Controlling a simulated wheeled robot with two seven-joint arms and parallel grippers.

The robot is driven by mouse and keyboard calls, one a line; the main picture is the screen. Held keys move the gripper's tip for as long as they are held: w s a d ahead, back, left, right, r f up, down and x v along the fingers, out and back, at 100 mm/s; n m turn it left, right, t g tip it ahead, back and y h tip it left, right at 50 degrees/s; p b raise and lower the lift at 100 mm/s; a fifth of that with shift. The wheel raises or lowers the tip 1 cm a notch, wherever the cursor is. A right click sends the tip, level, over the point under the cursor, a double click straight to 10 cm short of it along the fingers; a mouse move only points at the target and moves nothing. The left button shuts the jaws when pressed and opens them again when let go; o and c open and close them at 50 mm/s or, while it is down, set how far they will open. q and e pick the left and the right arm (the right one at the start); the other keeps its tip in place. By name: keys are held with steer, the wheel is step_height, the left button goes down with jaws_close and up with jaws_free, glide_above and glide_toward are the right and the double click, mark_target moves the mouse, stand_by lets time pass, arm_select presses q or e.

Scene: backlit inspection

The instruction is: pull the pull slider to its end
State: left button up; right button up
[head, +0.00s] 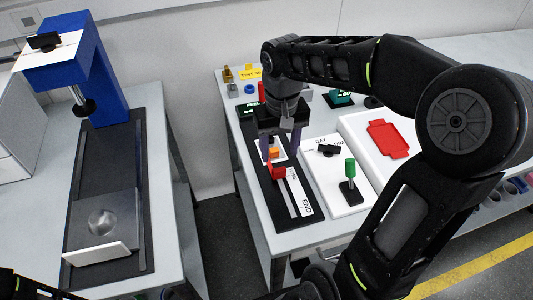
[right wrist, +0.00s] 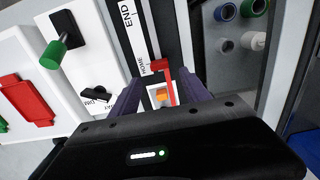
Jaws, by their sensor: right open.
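The pull slider (head: 277,170) is a red handle on a black base with a white strip (head: 300,195). END is printed at the strip's near end, and the slider is at the far end, by the HOME label. My right gripper (head: 281,150) points down just behind the red handle, its purple fingers apart. In the right wrist view the red slider (right wrist: 160,66) shows beyond and between the spread fingers (right wrist: 165,95); I cannot tell whether they touch it. My left gripper is out of view.
A white panel with a green-topped lever (head: 350,168) and a black knob (head: 328,150) stands to the right of the slider. A blue press (head: 95,65) stands on the left table.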

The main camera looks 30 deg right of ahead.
mark_target(279, 169)
steer(key=shift+s, duration=0.2)
steer(key=shift+f, duration=3.85)
steer(key=shift+c, duration=0.5)
jaws_close()
steer(key=shift+w, duration=0.1)
